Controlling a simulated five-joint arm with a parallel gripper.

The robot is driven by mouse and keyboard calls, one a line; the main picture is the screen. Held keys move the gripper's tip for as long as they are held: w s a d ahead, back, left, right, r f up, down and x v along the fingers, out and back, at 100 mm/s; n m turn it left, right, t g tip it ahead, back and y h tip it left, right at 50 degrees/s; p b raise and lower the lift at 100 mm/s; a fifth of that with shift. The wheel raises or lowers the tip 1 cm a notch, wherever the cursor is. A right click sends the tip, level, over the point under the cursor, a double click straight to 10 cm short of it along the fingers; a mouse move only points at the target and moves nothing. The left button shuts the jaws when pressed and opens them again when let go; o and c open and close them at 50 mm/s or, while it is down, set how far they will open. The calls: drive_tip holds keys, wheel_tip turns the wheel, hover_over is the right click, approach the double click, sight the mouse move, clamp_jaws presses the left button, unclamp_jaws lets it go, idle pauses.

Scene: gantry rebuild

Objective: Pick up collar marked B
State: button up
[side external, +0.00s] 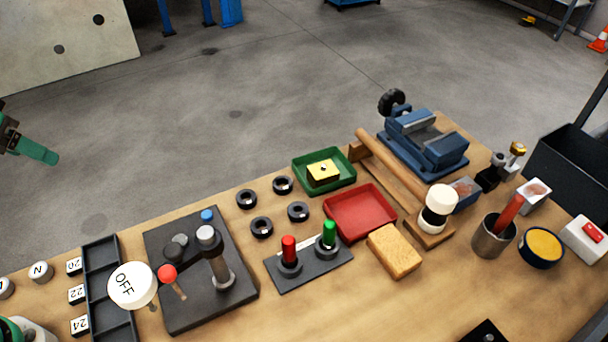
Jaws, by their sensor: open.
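Several small black ring-shaped collars lie flat on the wooden bench in a loose two-by-two group: back left (246,199), back right (283,185), front left (261,227) and front right (298,211). No letter is readable on any of them, so I cannot tell which is marked B. My gripper (42,153), green and dark, is at the far left edge, partly cut off. It is well apart from the collars, and nothing shows between its jaws.
A black plate (300,272) with red and green posts stands in front of the collars. A dark fixture (185,308) with levers is left of them. A green tray (345,180) holding a yellow block and a red tray (368,211) are to the right. A blue vise (425,143) stands behind.

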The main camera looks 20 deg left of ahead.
drive_tip(key=w+d+r+g, duration=0.15)
drive_tip(key=w+d, duration=0.35)
drive_tip(key=w, duration=0.5)
drive_tip(key=g, duration=0.4)
hover_over(282, 178)
drive_tip(key=s, duration=0.2)
wheel_tip(282, 178, down, 20)
drive_tip(key=shift+w+d+f, duration=0.15)
drive_tip(key=shift+f, duration=1.8)
drive_tip(key=shift+w+d+f, duration=0.1)
drive_tip(key=shift+f, duration=1.8)
drive_tip(key=shift+r, duration=0.1)
drive_tip(key=c, duration=1.2)
drive_tip(key=shift+r, duration=0.1)
